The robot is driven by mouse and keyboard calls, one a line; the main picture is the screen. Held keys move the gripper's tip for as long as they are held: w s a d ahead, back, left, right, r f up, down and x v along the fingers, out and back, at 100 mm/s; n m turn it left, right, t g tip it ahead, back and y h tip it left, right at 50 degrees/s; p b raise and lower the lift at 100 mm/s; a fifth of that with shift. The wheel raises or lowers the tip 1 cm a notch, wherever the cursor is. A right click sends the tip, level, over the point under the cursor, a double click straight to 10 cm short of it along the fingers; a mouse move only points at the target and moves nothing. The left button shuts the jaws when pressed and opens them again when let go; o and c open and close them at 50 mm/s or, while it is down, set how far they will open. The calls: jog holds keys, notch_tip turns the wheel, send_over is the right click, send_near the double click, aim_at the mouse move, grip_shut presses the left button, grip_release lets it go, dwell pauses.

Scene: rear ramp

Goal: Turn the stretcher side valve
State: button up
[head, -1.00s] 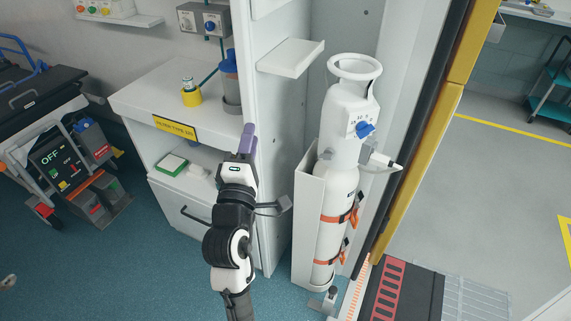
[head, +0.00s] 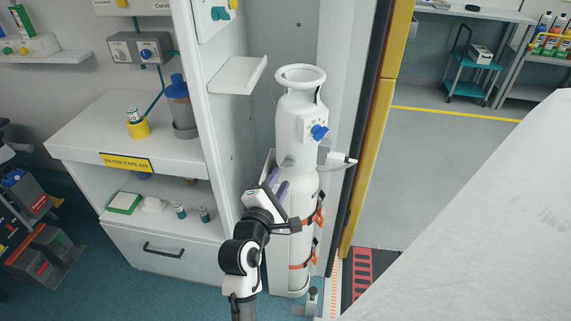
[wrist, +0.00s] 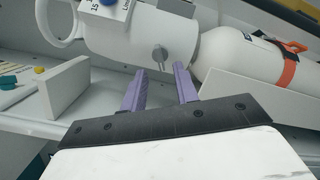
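A white gas cylinder (head: 301,222) stands upright in a white holder. The cylinder's front has a blue knob (head: 319,131) with a marked dial. My gripper (head: 276,182) is just below and left of the valve handle. In the wrist view my gripper (wrist: 160,68) has its two purple fingers apart and empty. The handle shows just beyond the fingertips, between them, apparently not held.
A white shelf (head: 238,75) juts out left of the cylinder's top. A white fitting with a hose (head: 338,158) sticks out on the right. Orange straps (head: 315,217) cross the cylinder. A large pale surface (head: 490,230) hides the lower right; I cannot tell what it is.

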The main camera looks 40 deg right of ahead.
aim_at(287, 166)
jog(key=p+x, duration=0.1)
jog(key=x, duration=0.5)
jog(key=shift+a, duration=0.1)
jog(key=shift+c, duration=0.4)
jog(key=c, duration=0.5)
jog(key=shift+m, duration=0.3)
jog(key=m+b, duration=0.5)
jog(key=m, duration=0.6)
jog(key=m+b, duration=0.6)
jog(key=m, duration=0.5)
jog(key=shift+w+f+m+b, duration=0.1)
jog(key=shift+f+m+b, duration=0.1)
jog(key=shift+m+b, duration=0.15)
jog(key=shift+m, duration=0.25)
